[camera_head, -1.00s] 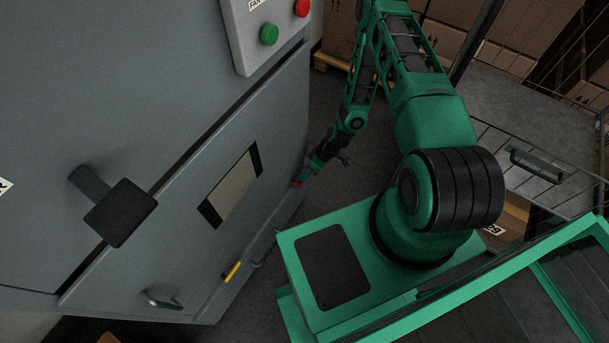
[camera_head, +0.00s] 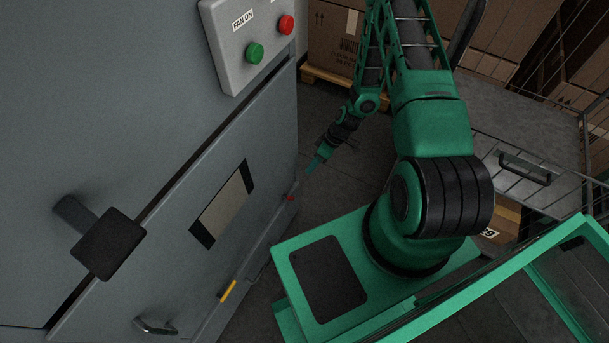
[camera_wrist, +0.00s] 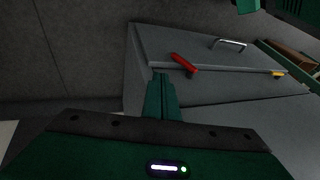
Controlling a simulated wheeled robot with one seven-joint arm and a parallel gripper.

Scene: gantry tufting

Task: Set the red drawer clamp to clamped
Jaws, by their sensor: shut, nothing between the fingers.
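The red drawer clamp (camera_head: 291,197) shows as a small red spot low on the right edge of the grey cabinet in the head view. In the wrist view the red clamp (camera_wrist: 183,63) is a short red lever lying slantwise on the grey front, just beyond and right of my fingertips. My gripper (camera_head: 312,171) is up and right of the clamp in the head view, with a gap between them. In the wrist view my gripper (camera_wrist: 160,77) is shut and empty. I cannot tell whether the clamp is clamped.
A yellow lever (camera_head: 228,291) and a silver handle (camera_head: 156,326) are on the cabinet's lower front. A black knob handle (camera_head: 108,243) juts out at left. A button box (camera_head: 252,45) with green and red buttons is above. A metal cart (camera_head: 525,150) stands at right.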

